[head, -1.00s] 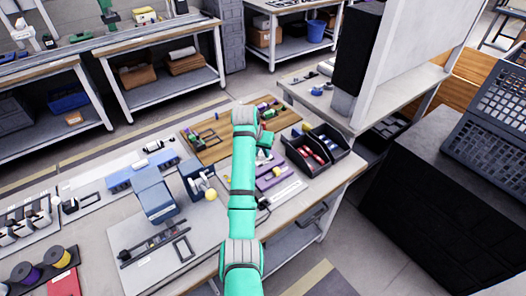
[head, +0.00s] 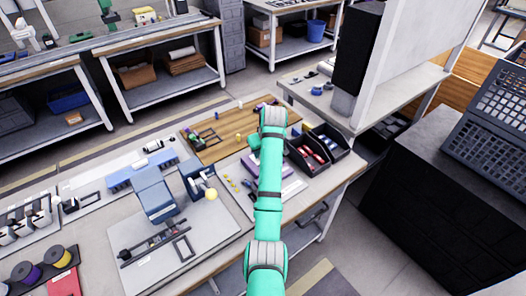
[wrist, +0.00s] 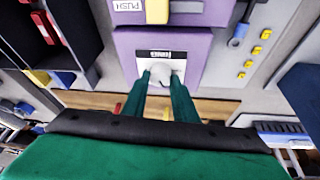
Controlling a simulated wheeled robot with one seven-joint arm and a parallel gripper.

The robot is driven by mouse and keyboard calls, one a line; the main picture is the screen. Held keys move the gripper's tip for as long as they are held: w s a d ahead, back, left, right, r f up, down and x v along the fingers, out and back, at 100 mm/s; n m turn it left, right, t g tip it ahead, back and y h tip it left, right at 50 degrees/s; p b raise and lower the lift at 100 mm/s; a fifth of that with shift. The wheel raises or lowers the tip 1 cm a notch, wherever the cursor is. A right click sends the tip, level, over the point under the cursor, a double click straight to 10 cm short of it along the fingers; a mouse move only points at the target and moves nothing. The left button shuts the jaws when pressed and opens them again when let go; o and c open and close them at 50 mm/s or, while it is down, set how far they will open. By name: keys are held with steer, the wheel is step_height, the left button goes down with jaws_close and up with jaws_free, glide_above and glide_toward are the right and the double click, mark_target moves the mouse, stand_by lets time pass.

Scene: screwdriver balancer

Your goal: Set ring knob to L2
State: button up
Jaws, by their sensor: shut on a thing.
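A purple unit (head: 252,165) stands on the bench in the head view, partly hidden by my arm. In the wrist view its purple housing (wrist: 125,45) carries a white plate with a dark label strip (wrist: 162,54), whose small text I cannot read surely. A pale grey-white round knob (wrist: 161,72) sits below the strip. My gripper (wrist: 162,82) has its two green fingers shut on the knob, one on each side. The fingers hide part of the knob, and no pointer or L2 mark is readable. In the head view the fingers are hidden behind my arm.
Black bins (head: 322,148) with red and blue items stand right of my arm. Several small yellow pieces (wrist: 257,50) sit in a row beside the purple unit. A wooden board (head: 205,150) lies behind, and a blue device (head: 198,178) stands to the left.

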steer(key=shift+d+f+n, duration=0.1)
steer(key=shift+d+n, duration=0.05)
steer(key=shift+n, duration=0.45)
steer(key=o, duration=1)
steer(key=shift+o, duration=0.2)
steer(key=shift+s+r, duration=0.1)
steer(key=shift+r, duration=0.3)
steer(key=v, duration=1)
steer(key=shift+d, duration=0.2)
